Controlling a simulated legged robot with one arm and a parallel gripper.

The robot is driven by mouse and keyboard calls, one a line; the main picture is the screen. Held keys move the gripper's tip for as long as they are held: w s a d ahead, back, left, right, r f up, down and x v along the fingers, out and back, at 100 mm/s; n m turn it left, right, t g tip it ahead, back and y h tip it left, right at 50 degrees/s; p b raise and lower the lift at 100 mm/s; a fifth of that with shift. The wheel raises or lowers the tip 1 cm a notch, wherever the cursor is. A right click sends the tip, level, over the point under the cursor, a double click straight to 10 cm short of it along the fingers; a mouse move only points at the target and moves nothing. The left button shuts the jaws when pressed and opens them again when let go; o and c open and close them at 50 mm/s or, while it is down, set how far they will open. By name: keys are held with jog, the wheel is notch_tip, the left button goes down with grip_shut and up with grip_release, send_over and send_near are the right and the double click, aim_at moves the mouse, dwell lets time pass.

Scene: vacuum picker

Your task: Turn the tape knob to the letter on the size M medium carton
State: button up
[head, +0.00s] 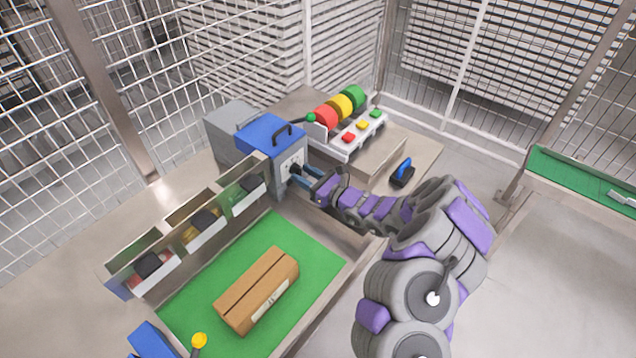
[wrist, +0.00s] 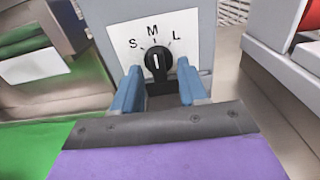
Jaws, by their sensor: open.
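The tape knob (wrist: 157,62) is black with a white pointer line, on a white plate (wrist: 188,32) marked S, M and L. In the wrist view its pointer line stands upright, toward the M. My gripper (wrist: 160,90) is open, with one blue finger on each side of the knob's lower part; I cannot tell whether they touch it. In the head view my gripper (head: 303,174) reaches the plate on the blue and grey machine (head: 270,138). The brown carton (head: 256,290) lies on the green mat (head: 309,243); its pale label is too small to read.
Bins with black-topped contents (head: 207,234) line the mat's back edge. Red, yellow and green rolls (head: 341,104) stand right of the machine, above coloured buttons. A blue-handled tool (head: 402,172) lies on the table near my arm. Mesh fencing encloses the back.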

jog(key=p+v, duration=0.3)
jog(key=v, duration=1.3)
jog(key=shift+s+d+f+p, duration=0.1)
jog(key=shift+s+d+p, duration=0.15)
jog(key=shift+s+p, duration=0.1)
jog(key=s+a+r+n+g+y, duration=0.1)
jog(key=s+a+r+n+g, duration=0.55)
jog(key=r, duration=0.25)
jog(key=s+a+r+n+g+y, duration=0.2)
jog(key=s+a+r+n+g, duration=0.35)
jog(key=r+n, duration=0.25)
jog(key=s+a+r+n+g+h, duration=0.25)
jog(key=s+n+h, duration=0.3)
jog(key=s, duration=0.55)
jog(key=s+d+n+t+h, duration=0.1)
jog(key=s+d+n+h, duration=0.4)
jog(key=s+d+h, duration=0.6)
jog(key=s+d, duration=0.5)
jog(key=d, duration=0.3)
jog(key=shift+d+n+t+h, duration=0.3)
jog(key=shift+d+t+h, duration=0.05)
jog(key=shift+d, duration=0.05)
